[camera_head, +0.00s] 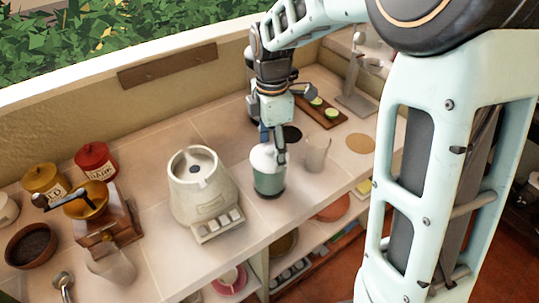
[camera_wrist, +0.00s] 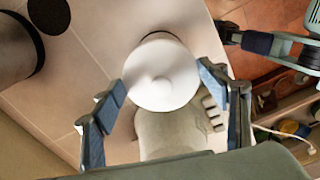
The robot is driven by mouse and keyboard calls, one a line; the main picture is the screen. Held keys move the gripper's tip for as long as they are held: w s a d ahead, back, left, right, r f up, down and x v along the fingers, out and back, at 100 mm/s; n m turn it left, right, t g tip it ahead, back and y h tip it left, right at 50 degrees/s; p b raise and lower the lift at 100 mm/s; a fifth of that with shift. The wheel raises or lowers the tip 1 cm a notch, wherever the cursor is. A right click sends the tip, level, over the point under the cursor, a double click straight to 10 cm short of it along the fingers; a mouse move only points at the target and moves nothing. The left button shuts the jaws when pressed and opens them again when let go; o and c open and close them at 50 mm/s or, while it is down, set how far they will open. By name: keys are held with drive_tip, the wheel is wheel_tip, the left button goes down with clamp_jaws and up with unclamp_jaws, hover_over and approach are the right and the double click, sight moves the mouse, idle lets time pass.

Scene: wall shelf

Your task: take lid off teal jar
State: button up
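The teal jar (camera_head: 269,183) stands upright on the tiled counter, right of the cream appliance. Its rounded white lid (camera_head: 262,158) is on top. In the wrist view the lid (camera_wrist: 162,82) shows from above and hides nearly all of the jar. My gripper (camera_head: 272,143) points down over the jar. In the wrist view its fingers (camera_wrist: 163,83) are spread, one on each side of the lid. A narrow gap shows beside the lid on each side, and nothing is held.
A cream appliance (camera_head: 203,190) stands close on the left, and a clear glass (camera_head: 317,152) close on the right. A dark round coaster (camera_head: 291,134) and a board with green slices (camera_head: 322,112) lie behind. The counter's front edge is near the jar, with shelves below.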

drive_tip(key=shift+s, duration=0.2)
drive_tip(key=c, duration=0.7)
drive_tip(key=shift+c, duration=0.8)
drive_tip(key=shift+f, duration=0.15)
